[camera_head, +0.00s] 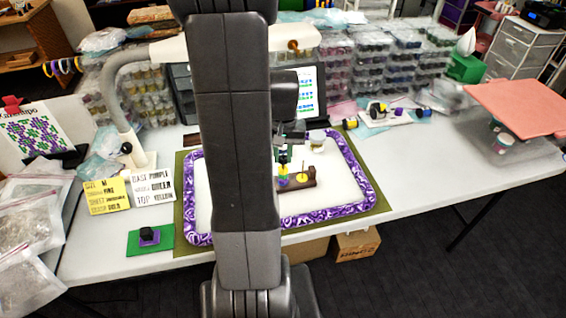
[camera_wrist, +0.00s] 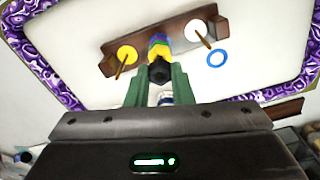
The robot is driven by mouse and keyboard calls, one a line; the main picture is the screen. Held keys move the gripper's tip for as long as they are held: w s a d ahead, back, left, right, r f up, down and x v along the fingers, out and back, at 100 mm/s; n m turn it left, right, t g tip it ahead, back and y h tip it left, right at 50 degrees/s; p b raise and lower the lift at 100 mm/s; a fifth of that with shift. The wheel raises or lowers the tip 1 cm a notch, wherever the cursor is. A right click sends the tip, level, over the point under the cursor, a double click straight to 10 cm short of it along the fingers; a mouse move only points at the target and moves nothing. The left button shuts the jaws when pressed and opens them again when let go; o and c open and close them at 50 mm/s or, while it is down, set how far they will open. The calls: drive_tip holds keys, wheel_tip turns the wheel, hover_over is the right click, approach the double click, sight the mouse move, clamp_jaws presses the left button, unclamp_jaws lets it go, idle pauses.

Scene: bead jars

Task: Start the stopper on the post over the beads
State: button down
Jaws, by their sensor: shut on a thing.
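My gripper (camera_wrist: 158,80) has its two green fingers shut on a small black stopper (camera_wrist: 160,73). The stopper is right over a stack of coloured beads (camera_wrist: 158,50) on the middle of a brown wooden stand (camera_wrist: 178,28). The stack shows yellow, green and blue or purple bands; it also shows in the head view (camera_head: 283,180). The stopper covers the post tip in the wrist view, so I cannot tell whether it is around the tip or just above it. Left of the stack is a post with a yellow disc (camera_wrist: 127,55); right is a post with a white disc (camera_wrist: 198,29).
A blue ring (camera_wrist: 217,58) lies beside the stand. The white tray has a purple patterned rim (camera_head: 338,213). Written cards (camera_head: 107,195) and a green pad (camera_head: 165,240) with a dark block lie left.

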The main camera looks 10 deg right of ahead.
drive_tip(key=shift+f+b, duration=0.55)
drive_tip(key=shift+f, duration=0.15)
idle(0.5)
drive_tip(key=c, duration=1.2)
unclamp_jaws()
drive_tip(key=shift+r, duration=0.1)
drive_tip(key=shift+r+p, duration=2.85)
drive_tip(key=shift+r, duration=0.6)
drive_tip(key=shift+f, duration=0.15)
